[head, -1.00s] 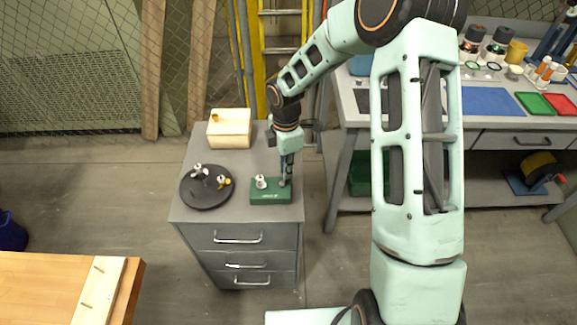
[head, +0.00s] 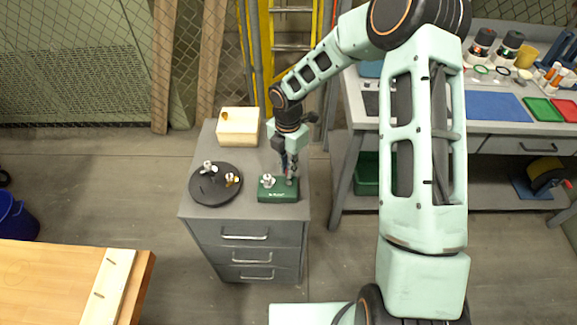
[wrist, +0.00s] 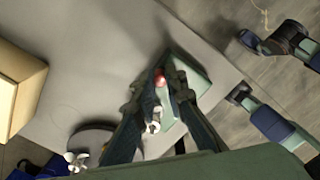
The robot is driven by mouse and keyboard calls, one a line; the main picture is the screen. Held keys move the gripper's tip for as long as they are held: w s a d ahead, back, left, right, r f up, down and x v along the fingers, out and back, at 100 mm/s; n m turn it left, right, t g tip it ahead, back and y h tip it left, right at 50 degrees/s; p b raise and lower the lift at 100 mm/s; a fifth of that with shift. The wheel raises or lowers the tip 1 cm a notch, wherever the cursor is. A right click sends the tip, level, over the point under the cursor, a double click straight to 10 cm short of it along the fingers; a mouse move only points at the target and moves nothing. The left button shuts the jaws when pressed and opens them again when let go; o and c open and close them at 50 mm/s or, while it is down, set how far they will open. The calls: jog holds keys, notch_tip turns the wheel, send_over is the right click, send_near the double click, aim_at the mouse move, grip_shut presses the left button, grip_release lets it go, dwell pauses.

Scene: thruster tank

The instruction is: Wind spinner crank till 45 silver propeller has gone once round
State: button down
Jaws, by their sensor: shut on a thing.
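The spinner is a green box (head: 278,195) with pale lettering, at the front right of the grey cabinet top. A small silver propeller (head: 268,181) stands on its left part; it also shows in the wrist view (wrist: 153,127). My gripper (head: 290,174) points down over the box's right part. In the wrist view its fingers are around a small red crank knob (wrist: 160,81) and shut on it. The rest of the crank is hidden by my fingers. The number on the propeller is not readable.
A black round disc (head: 215,197) left of the spinner carries silver (head: 208,167) and brass-coloured (head: 231,179) propellers. A pale wooden box (head: 238,135) stands behind. A workbench (head: 350,112) with tools is at the right, a wooden table (head: 50,275) at lower left.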

jog(key=c, duration=2)
grip_release()
jog(key=shift+o, duration=0.2)
notch_tip(320, 180, up, 12)
